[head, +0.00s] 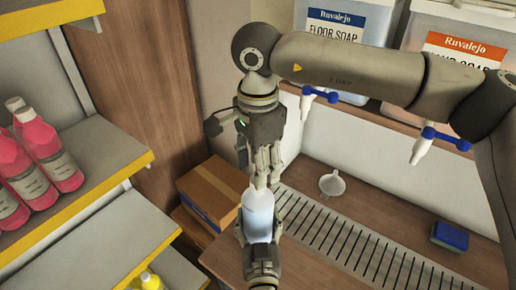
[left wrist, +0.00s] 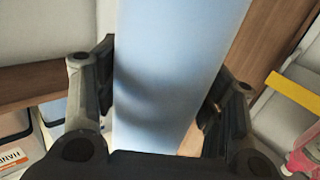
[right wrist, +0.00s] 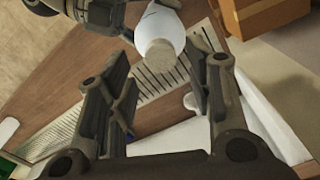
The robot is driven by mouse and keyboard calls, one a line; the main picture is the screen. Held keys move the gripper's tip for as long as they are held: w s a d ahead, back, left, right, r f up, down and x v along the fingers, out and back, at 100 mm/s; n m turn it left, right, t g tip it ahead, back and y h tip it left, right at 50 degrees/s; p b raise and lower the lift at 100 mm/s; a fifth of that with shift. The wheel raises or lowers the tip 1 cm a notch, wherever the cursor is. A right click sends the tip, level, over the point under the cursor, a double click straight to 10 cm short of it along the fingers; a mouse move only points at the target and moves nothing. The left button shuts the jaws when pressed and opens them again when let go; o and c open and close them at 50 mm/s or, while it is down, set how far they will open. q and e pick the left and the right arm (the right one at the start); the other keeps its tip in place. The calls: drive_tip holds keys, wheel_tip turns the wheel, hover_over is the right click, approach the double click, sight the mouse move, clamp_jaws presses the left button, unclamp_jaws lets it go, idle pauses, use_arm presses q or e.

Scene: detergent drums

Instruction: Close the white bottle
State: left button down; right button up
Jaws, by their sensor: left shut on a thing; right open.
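The white bottle (head: 258,218) looks pale blue-white and stands upright in my left gripper (head: 258,236), which is shut around its body. In the left wrist view the bottle (left wrist: 170,75) fills the middle between the fingers. A beige round cap (right wrist: 163,62) shows at the bottle's top in the right wrist view; whether it is fully seated I cannot tell. My right gripper (head: 262,166) points down just above the bottle's top, its fingers apart. In the right wrist view the open fingers (right wrist: 168,65) lie on both sides of the cap, which appears beyond them.
A slatted drain grate (head: 350,242) runs along the wooden counter, with a white funnel (head: 332,184) and a blue sponge (head: 450,236) near it. Soap drums with blue taps (head: 318,94) stand above. A cardboard box (head: 208,190) and shelves with pink bottles (head: 45,155) are left.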

sight(257, 207)
drive_tip(key=shift+f, duration=1.65)
clamp_jaws()
drive_tip(key=m, duration=0.6)
drive_tip(key=shift+o, duration=0.4)
unclamp_jaws()
